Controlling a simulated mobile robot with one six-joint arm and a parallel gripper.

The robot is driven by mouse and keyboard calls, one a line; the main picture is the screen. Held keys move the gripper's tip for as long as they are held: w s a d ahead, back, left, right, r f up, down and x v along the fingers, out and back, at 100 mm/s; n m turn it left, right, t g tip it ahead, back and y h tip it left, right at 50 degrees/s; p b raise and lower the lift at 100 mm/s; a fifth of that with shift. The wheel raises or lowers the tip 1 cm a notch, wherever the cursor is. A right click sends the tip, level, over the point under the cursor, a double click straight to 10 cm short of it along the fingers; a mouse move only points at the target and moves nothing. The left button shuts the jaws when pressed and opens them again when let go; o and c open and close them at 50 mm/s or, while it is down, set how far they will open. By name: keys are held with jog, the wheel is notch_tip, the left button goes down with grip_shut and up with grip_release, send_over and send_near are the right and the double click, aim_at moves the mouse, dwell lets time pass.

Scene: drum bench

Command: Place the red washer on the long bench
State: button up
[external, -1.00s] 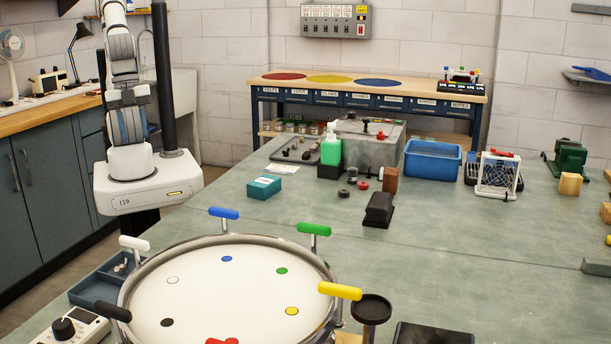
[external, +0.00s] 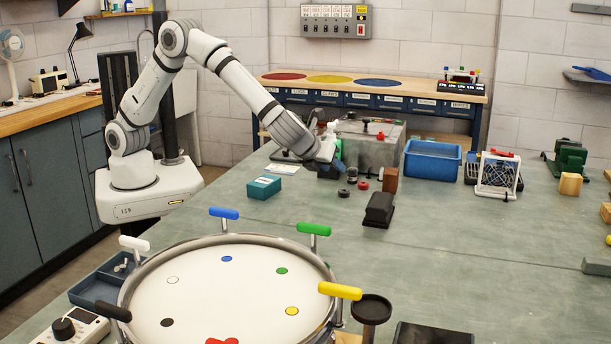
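A small red ring (external: 362,186), which looks like the red washer, lies flat on the green-grey table (external: 440,260), beside two dark rings (external: 351,180). My gripper (external: 328,168) is low over the table, just left of and behind the rings, near the green bottle. It is apart from the red ring. Its fingers are too small and hidden to tell open from shut. A long wooden-topped bench (external: 430,92) with blue drawers stands against the back wall, with red, yellow and blue discs on its top. I cannot tell which surface is the long bench.
A brown block (external: 390,180) and a black block (external: 379,209) stand near the rings. A grey metal box (external: 385,148) and a blue tub (external: 432,160) are behind. A teal box (external: 264,187) lies left. A large round drum (external: 240,290) with coloured handles fills the front.

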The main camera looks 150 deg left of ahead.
jog(key=m, duration=0.2)
send_near(363, 183)
jog(key=shift+w+f+g+y, duration=0.1)
jog(key=shift+f+g+y, duration=0.25)
jog(key=shift+g+y, duration=0.05)
jog(key=p+x, duration=0.1)
jog(key=x, duration=0.6)
jog(key=shift+a+f, duration=0.25)
jog(key=shift+f, duration=0.1)
jog(key=c, duration=0.7)
grip_shut()
jog(key=shift+r, duration=0.1)
notch_tip(363, 183, up, 10)
